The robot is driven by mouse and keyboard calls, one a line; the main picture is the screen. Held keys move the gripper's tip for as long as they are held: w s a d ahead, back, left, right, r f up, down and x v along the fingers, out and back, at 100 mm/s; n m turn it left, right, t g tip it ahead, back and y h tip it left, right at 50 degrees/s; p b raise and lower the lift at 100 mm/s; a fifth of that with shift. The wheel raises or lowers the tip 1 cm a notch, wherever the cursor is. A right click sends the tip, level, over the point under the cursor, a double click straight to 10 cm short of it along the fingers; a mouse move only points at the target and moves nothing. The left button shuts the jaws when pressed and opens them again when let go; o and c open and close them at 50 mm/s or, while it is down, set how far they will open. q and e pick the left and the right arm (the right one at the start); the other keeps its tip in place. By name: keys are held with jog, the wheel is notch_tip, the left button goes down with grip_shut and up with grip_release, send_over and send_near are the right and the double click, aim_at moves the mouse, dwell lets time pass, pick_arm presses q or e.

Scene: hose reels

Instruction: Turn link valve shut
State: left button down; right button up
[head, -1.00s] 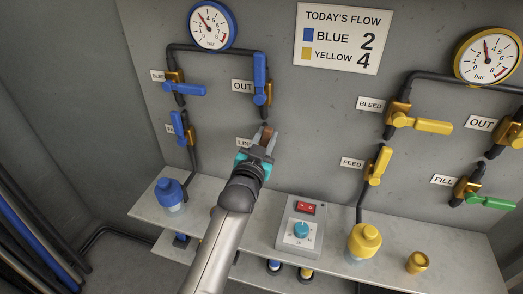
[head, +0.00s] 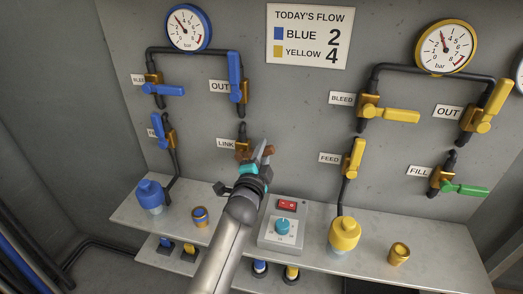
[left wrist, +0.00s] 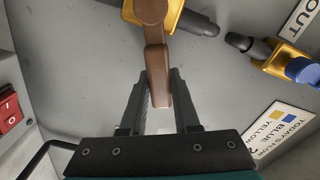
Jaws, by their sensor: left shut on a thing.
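The link valve has a brass body (head: 242,148) on a dark pipe beside the LINK label (head: 227,144). Its brown handle (left wrist: 154,55) points sideways across the pipe, to the right in the head view. My left gripper (head: 263,154) is shut on that handle from the right. In the left wrist view, the fingers of the gripper (left wrist: 160,88) lie on both sides of the handle's end, and the brass body (left wrist: 172,14) shows above. In the head view the fingers partly hide the handle. My right gripper is not in view.
The blue OUT valve (head: 236,75) is above the link valve, the blue feed valve (head: 159,130) left, the yellow feed valve (head: 354,158) right. Below, a shelf (head: 302,252) carries a control box (head: 268,241), blue bottle (head: 150,194), blue-banded cup (head: 200,215) and yellow bottle (head: 344,234).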

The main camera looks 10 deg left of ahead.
pick_arm(q)
jog(key=shift+d+f+m+b, duration=0.2)
jog(key=shift+f+m+b, duration=0.3)
jog(key=shift+f+m, duration=0.35)
jog(key=shift+d+f+m+b, duration=0.1)
jog(key=shift+f+m+b, duration=0.35)
jog(key=shift+m, duration=0.35)
jog(key=shift+f+m+b, duration=0.35)
jog(key=shift+m+b, duration=0.15)
jog(key=shift+m, duration=0.25)
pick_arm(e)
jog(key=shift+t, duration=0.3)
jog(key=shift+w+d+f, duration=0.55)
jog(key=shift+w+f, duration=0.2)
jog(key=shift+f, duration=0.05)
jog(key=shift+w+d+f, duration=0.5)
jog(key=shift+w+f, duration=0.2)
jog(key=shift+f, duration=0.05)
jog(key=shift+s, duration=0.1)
pick_arm(q)
jog(key=c, duration=0.6)
grip_release()
jog(key=shift+c, duration=0.2)
jog(key=shift+r, duration=0.1)
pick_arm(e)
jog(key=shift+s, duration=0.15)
pick_arm(q)
jog(key=shift+s, duration=0.15)
